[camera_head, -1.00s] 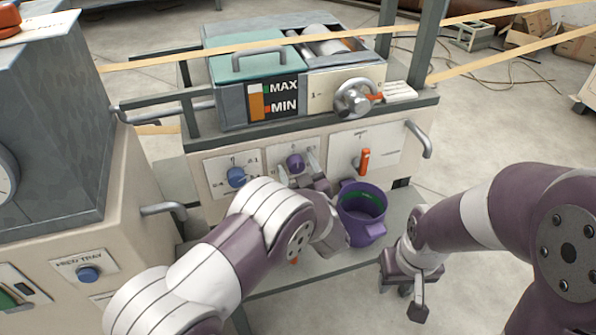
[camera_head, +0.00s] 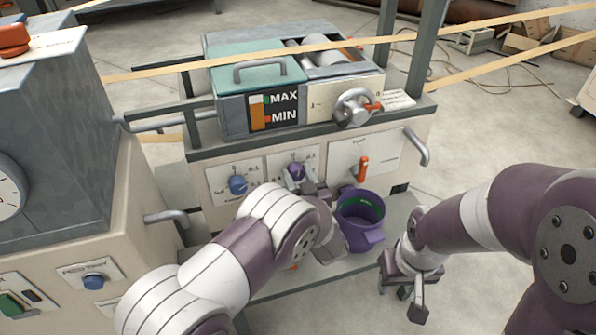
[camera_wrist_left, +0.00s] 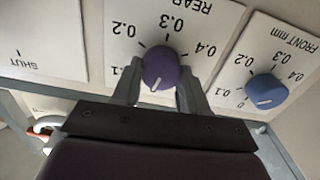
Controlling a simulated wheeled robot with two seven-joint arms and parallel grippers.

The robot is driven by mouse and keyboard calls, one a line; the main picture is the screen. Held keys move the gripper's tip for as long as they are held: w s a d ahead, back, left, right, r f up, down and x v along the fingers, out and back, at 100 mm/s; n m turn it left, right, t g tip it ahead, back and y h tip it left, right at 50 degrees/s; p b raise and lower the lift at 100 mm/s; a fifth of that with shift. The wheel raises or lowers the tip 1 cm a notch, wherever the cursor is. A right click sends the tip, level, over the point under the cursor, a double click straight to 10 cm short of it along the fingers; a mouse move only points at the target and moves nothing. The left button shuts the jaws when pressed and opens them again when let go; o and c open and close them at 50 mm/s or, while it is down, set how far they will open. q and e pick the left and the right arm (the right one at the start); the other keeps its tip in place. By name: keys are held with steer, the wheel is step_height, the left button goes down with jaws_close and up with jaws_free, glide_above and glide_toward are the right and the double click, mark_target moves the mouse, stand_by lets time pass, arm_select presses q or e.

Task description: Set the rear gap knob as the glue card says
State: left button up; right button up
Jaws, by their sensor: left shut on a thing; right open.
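The purple rear gap knob (camera_wrist_left: 160,65) sits on a white plate marked REAR, with 0.1 to 0.4 around it; the writing is upside down in the left wrist view. Its white pointer line runs toward the picture's bottom, slightly left, away from 0.3. My left gripper (camera_wrist_left: 160,77) is shut on this knob, one finger on each side. In the head view the knob (camera_head: 295,170) is partly hidden by my left gripper (camera_head: 299,182). A white card (camera_head: 397,99) beside the crank has print too small to read. My right gripper (camera_head: 408,287) is open and empty, off to the right.
A blue knob (camera_wrist_left: 266,90) on the FRONT plate is beside the rear knob. A purple pot (camera_head: 360,222) stands right of my left gripper. An orange lever (camera_head: 362,168) and a crank (camera_head: 355,107) are on the machine. A grey handle (camera_head: 416,147) juts out at its right side.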

arm_select(q)
steer(key=m+p, duration=0.3)
steer(key=m, duration=0.1)
steer(key=shift+d+r+m, duration=0.1)
steer(key=shift+m, duration=0.2)
steer(key=m+p, duration=0.1)
steer(key=m, duration=0.1)
steer(key=m+p, duration=0.1)
steer(key=m, duration=0.1)
steer(key=shift+f+m+p, duration=0.2)
steer(key=shift+m+p, duration=0.1)
steer(key=o, duration=1.1)
steer(key=shift+d, duration=0.1)
steer(key=shift+c, duration=0.2)
steer(key=p+v, duration=0.2)
steer(key=v, duration=1)
steer(key=shift+s, duration=0.3)
steer(key=shift+d, duration=0.1)
